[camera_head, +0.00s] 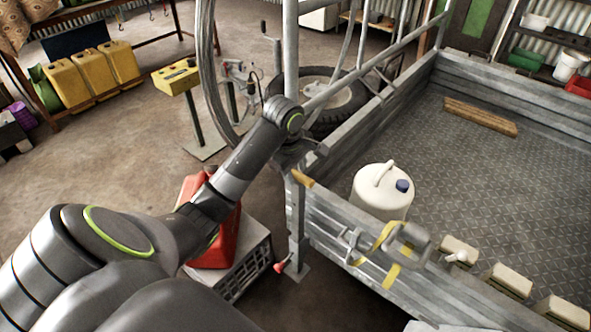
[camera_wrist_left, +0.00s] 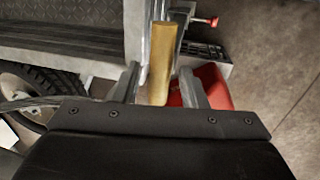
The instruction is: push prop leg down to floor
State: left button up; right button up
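The prop leg (camera_head: 296,222) is a grey metal post at the near left corner of the trailer. A flat foot plate (camera_head: 295,270) is at its bottom, and I cannot tell if it touches the floor. A small red knob (camera_head: 279,267) sticks out near the foot; it also shows in the left wrist view (camera_wrist_left: 212,22). A wooden handle (camera_head: 302,178) juts out near the leg's top. My left gripper (camera_head: 303,158) is just above the handle, partly hidden by its wrist. In the left wrist view its fingers are apart, with the handle (camera_wrist_left: 165,60) between them. My right gripper is not in view.
A red jerry can (camera_head: 222,235) on a grey crate (camera_head: 243,272) stands left of the leg, under my left arm. The trailer bed holds a white jug (camera_head: 383,192) and a plank (camera_head: 480,115). A yellow box on a stand (camera_head: 176,77) is behind.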

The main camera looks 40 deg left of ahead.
pick_arm(q)
grip_shut()
jog(key=shift+f+p, duration=0.25)
jog(key=shift+p, duration=0.15)
notch_tip(320, 180, down, 4)
jog(key=p, duration=0.3)
jog(key=shift+s+r, duration=0.1)
send_over(295, 230)
jog(key=f, duration=0.5)
jog(key=shift+w+a, duration=0.25)
jog(key=shift+w, duration=0.15)
notch_tip(295, 230, down, 17)
jog(key=b, duration=0.4)
jog(key=shift+w+b, duration=0.1)
jog(key=shift+b, duration=0.2)
jog(key=shift+f, duration=0.15)
jog(key=shift+s, duration=0.2)
